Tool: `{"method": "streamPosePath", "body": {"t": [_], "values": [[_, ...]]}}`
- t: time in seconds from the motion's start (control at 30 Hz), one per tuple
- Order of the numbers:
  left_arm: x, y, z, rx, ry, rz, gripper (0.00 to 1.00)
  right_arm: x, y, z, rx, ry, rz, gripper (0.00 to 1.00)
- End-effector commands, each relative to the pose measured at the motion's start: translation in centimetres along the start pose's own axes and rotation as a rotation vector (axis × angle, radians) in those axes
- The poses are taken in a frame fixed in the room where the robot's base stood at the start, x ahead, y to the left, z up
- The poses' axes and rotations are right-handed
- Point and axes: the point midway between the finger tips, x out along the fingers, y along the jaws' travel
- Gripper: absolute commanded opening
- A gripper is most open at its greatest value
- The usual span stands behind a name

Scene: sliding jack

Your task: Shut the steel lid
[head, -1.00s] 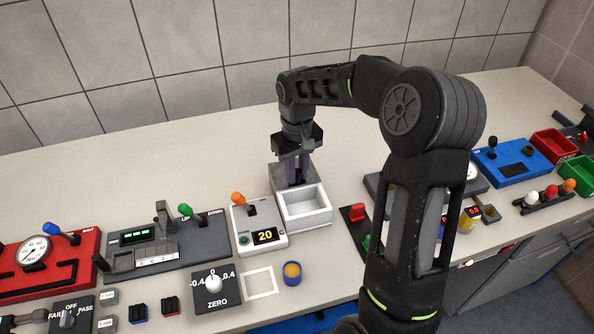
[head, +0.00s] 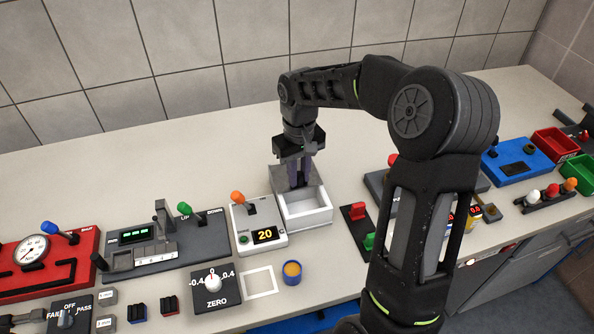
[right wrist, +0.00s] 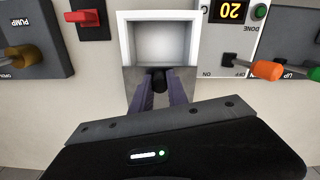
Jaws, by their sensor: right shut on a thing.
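The steel lid (head: 283,179) is a flat grey plate at the back end of an open white box (head: 308,220). In the right wrist view the lid (right wrist: 134,84) lies against one end of the box (right wrist: 128,40), and most of the opening is uncovered. My right gripper (head: 299,184) points down at the lid from behind the box. Its fingers (right wrist: 160,88) are shut on a dark knob (right wrist: 158,78) on the lid. The fingers hide part of the lid. My left gripper is in neither view.
A white unit reading 20 with an orange-tipped lever (head: 238,197) stands close left of the box. A red-and-green switch panel (head: 356,212) stands to the right. My right arm covers part of the bench's right side. The bench behind the lid is clear.

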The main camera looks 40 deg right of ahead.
Motion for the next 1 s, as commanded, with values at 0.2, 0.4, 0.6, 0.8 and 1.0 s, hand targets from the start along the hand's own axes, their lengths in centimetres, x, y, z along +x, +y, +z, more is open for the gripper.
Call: {"method": "streamPosePath", "body": {"t": [0.2,0.4,0.6,0.8,1.0], "values": [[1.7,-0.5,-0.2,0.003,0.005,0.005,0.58,0.1,-1.1,5.0,0.000,0.003,0.001,0.00],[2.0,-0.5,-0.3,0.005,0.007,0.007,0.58,0.0,-1.7,7.5,0.001,0.003,0.000,0.00],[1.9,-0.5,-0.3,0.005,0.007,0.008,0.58,0.0,-1.8,7.7,0.001,-0.003,-0.001,0.00],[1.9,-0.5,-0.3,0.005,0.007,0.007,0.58,0.1,-1.8,7.8,0.000,-0.005,-0.001,0.29],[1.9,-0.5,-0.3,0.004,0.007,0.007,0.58,0.1,-1.8,7.7,0.000,-0.002,-0.001,0.41]]}}
